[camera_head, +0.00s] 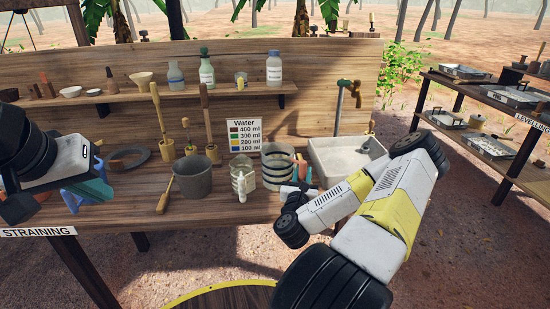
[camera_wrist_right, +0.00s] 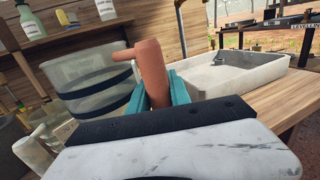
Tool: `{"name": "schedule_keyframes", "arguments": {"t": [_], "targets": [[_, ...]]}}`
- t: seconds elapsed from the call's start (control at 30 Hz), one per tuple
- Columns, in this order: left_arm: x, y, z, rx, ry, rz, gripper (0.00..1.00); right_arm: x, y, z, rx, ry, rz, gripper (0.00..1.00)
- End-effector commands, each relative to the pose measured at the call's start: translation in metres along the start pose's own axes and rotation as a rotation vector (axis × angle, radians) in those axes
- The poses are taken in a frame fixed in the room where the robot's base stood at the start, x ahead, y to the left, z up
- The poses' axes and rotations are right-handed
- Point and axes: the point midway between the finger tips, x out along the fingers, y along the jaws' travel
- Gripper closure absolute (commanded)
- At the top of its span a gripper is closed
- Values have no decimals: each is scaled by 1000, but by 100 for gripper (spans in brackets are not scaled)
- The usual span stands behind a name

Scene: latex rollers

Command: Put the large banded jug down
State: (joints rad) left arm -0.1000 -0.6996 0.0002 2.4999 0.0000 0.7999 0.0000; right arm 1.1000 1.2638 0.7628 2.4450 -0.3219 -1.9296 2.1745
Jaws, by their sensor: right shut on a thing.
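The large banded jug (camera_head: 278,158) is pale and see-through with dark bands. It stands upright at the right of the straining bench, left of the sink. It also fills the left of the right wrist view (camera_wrist_right: 90,85). My right gripper (camera_head: 303,178) is shut on its reddish-brown upright handle (camera_wrist_right: 153,72), between the teal fingers. Whether the jug's base touches the bench is hidden from me. My left gripper (camera_head: 88,192) is over the bench's left end, its fingers partly hidden by its own wrist, so I cannot tell its opening.
A smaller jug (camera_head: 243,173) stands close left of the banded jug, with a grey bucket (camera_head: 192,178) further left. A water sign (camera_head: 244,135) stands behind.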

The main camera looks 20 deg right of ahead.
Motion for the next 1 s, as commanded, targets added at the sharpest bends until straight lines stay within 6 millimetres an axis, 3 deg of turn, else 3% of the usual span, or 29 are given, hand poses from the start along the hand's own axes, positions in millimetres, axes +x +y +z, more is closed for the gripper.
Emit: {"name": "schedule_keyframes", "arguments": {"t": [0.17,0.6,0.93,1.0], "targets": [[0,0,0,0,0,0,100,24,-3,-2,1,-8,-3,100],[0,0,0,0,0,0,100,132,-12,-18,2,-7,-2,100],[0,0,0,0,0,0,100,160,-15,-23,3,-4,-1,100],[0,0,0,0,0,0,100,158,-13,-37,3,0,1,100]]}}
